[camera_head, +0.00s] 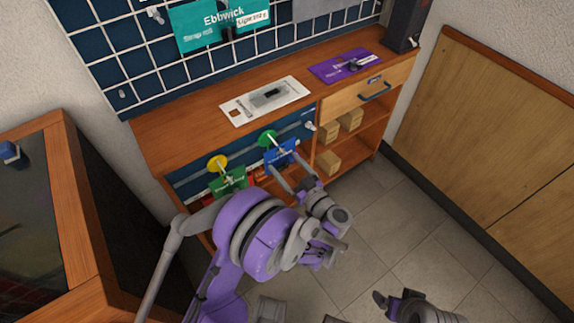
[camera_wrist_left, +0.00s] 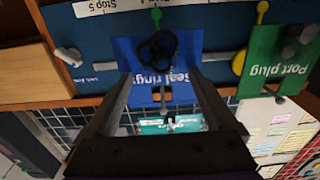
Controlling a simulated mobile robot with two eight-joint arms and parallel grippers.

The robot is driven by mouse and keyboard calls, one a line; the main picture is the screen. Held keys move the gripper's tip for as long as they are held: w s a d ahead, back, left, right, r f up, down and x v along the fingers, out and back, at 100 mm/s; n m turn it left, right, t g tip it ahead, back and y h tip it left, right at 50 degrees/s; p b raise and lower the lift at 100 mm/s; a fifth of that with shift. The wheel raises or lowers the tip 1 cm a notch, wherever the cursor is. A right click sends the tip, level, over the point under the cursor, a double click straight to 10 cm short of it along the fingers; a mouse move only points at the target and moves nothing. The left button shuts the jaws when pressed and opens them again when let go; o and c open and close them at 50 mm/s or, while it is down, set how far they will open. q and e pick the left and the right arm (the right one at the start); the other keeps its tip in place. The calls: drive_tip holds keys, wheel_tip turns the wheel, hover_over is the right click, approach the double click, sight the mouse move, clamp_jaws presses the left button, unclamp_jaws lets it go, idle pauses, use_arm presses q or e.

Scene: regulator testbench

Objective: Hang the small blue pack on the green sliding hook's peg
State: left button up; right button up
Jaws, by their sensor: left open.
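The small blue pack (camera_head: 281,153), lettered "Seal rings" in the left wrist view (camera_wrist_left: 133,58), is at the green sliding hook (camera_head: 268,138) under the counter edge. The hook's peg (camera_wrist_left: 164,96) shows at the pack's hanging edge in the wrist view, and the pack appears to hang on it. My left gripper (camera_head: 289,178) is open, with its fingers on either side of the pack's lower part in the head view. Finger contact with the pack cannot be told. A grey part of my right arm shows at the lower right; its finger state is unclear.
A yellow hook (camera_head: 217,163) beside it holds a green "Port plug" pack (camera_head: 230,184). The counter (camera_head: 190,122) carries a white card (camera_head: 240,106) and a purple pack (camera_head: 335,68). A drawer (camera_head: 350,97) and shelf with wooden blocks (camera_head: 327,162) are to the right.

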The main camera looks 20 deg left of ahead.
use_arm(q)
drive_tip(key=shift+d, duration=0.1)
drive_tip(key=p+v, duration=0.2)
drive_tip(key=v, duration=0.9)
drive_tip(key=w+d+r+m+t+h, duration=0.1)
drive_tip(key=w+r+m+t+h, duration=0.35)
drive_tip(key=r+h, duration=0.35)
drive_tip(key=w+d+r+m+t+h, duration=0.1)
drive_tip(key=w+r+m+t+h, duration=0.2)
drive_tip(key=r+m+h, duration=0.5)
drive_tip(key=s+a+f+n+g+y, duration=0.1)
drive_tip(key=s+a+f+g, duration=0.35)
drive_tip(key=s, duration=0.55)
drive_tip(key=s+a+f+n+g, duration=0.1)
drive_tip(key=s+a+f+g, duration=0.35)
drive_tip(key=s, duration=0.65)
drive_tip(key=s+a+f+g+y, duration=0.1)
drive_tip(key=s+a+f+g, duration=0.3)
drive_tip(key=s, duration=0.6)
wheel_tip(320, 180, up, 26)
drive_tip(key=w+p, duration=0.2)
drive_tip(key=p, duration=1.9)
drive_tip(key=shift+w+d+p, duration=0.15)
drive_tip(key=shift+d+p, duration=0.1)
drive_tip(key=shift+p, duration=0.15)
use_arm(e)
wheel_tip(320, 180, up, 27)
drive_tip(key=w+t, duration=0.1)
